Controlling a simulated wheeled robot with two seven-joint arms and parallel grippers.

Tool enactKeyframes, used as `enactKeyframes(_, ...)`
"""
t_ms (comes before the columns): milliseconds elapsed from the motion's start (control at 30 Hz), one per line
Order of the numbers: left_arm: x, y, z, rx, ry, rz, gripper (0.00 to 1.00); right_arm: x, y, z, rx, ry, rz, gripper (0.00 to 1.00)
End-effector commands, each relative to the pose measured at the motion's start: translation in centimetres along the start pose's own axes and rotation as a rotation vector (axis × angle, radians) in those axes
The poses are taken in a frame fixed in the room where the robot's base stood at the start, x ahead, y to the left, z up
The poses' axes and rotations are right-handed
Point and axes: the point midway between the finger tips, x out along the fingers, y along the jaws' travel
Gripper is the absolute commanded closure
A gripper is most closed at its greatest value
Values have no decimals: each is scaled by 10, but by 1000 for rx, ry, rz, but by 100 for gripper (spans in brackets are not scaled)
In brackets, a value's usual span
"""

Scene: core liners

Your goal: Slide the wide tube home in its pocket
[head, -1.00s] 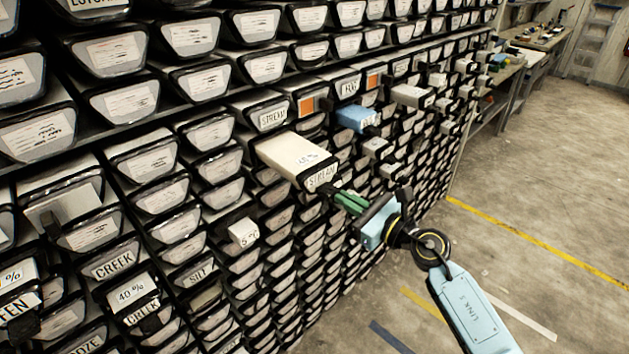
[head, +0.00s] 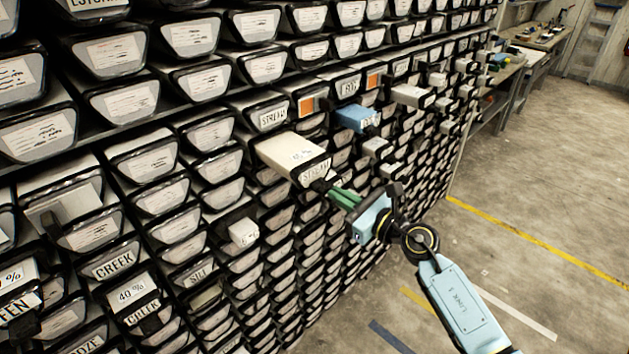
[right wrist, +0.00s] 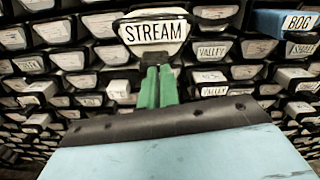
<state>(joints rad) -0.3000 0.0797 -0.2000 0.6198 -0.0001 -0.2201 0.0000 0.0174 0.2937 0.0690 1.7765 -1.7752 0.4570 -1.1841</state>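The wide tube (head: 292,152) is a long white box with a black-rimmed front labelled STREAM. It sticks well out of its pocket in the rack wall, in the middle of the head view. Its front label (right wrist: 154,33) faces me at the top of the right wrist view. My right gripper (head: 334,192) has green fingers close together on the dark pull at the lower part of the tube's front. The fingers (right wrist: 157,70) show just below the label in the right wrist view and hide most of the pull. My left gripper is not in view.
Closely packed tube fronts fill the rack (head: 120,160) around it. Shorter tubes stick out nearby: a blue one (head: 354,117), a white one (head: 411,96) and a small white one (head: 243,233). Open floor (head: 540,180) lies to the right.

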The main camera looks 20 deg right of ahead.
Motion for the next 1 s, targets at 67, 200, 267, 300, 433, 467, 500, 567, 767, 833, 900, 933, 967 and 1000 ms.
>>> enactKeyframes(67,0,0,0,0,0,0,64,3,5,-5,5,9,12,100)
enactKeyframes(200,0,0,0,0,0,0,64,6,5,-5,5,9,12,100)
enactKeyframes(267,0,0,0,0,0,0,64,7,5,-5,4,9,12,100)
enactKeyframes(300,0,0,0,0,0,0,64,8,5,-4,4,9,12,100)
enactKeyframes(433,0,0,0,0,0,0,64,10,5,-4,4,9,12,100)
enactKeyframes(467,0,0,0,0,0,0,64,11,5,-5,4,9,12,100)
enactKeyframes(500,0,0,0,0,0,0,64,11,5,-5,4,9,12,100)
enactKeyframes(567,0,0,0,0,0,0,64,13,5,-5,4,9,12,100)
enactKeyframes(767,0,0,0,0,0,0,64,17,5,-4,4,9,12,100)
enactKeyframes(833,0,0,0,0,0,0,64,18,5,-4,4,8,12,100)
enactKeyframes(900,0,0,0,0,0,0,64,20,5,-4,4,8,12,100)
enactKeyframes(933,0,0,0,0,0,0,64,20,5,-4,4,7,12,100)
enactKeyframes(967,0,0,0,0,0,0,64,21,5,-4,4,7,11,100)
enactKeyframes(1000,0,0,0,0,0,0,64,22,5,-4,4,7,11,100)
